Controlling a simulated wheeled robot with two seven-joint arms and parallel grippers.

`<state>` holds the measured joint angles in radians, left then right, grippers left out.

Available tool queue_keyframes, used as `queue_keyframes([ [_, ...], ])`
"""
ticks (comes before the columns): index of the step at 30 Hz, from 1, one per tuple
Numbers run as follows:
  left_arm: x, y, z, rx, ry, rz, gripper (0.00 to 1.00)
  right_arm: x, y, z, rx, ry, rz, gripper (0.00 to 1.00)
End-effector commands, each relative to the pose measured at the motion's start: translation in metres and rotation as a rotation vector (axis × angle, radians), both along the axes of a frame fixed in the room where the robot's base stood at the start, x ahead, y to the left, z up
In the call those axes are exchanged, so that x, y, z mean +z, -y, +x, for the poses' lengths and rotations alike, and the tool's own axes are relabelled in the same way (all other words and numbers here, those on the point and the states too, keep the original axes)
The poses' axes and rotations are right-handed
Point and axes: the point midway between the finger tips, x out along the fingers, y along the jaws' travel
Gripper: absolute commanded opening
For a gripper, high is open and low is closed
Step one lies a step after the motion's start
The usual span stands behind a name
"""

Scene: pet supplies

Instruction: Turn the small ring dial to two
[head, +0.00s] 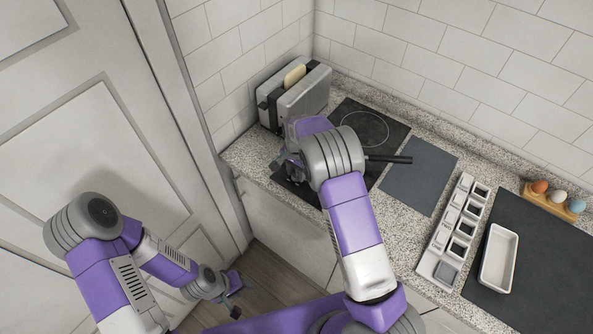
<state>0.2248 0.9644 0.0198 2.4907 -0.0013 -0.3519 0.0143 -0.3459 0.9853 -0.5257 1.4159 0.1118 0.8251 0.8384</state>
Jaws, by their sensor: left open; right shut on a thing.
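The black cooktop (391,133) is set in the granite counter, with a thin ring outline on its far part. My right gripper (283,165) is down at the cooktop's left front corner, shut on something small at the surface. That spot fits the small ring dial, but the gripper and wrist hide the dial and its marks, so I cannot read its setting. My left gripper (233,296) hangs low over the floor by the door, open and empty, well away from the cooktop.
A toaster (304,100) with bread stands behind my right gripper. A pan's black handle (390,159) sticks out right of my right wrist. Further right are a grey mat (418,176), a white compartment rack (432,262), a white tray (484,274) and an egg holder (549,202).

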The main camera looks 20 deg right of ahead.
Motion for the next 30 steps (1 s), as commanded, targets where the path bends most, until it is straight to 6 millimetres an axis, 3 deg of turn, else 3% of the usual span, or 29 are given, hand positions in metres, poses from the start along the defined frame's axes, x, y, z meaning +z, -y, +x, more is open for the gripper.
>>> queue_keyframes([
  [9,0.0019,0.0,0.0,0.0,0.0,0.0,0.43,0.0018,0.0,0.0017,-0.1,0.006,-0.001,0.06],
  [24,0.002,0.0,0.0,0.0,0.0,0.0,0.43,0.0017,0.0003,0.0019,-0.114,0.007,-0.001,0.06],
  [25,0.002,0.0,0.0,0.0,0.0,0.0,0.43,0.0017,0.0003,0.0019,-0.114,0.007,-0.001,0.41],
  [29,0.0019,0.0,0.0,0.0,0.0,0.0,0.43,0.0013,0.0002,0.0013,-0.114,0.006,-0.001,0.61],
  [30,0.0019,0.0,0.0,0.0,0.0,0.0,0.43,0.0011,0.0002,0.0012,-0.114,0.004,-0.001,0.62],
])
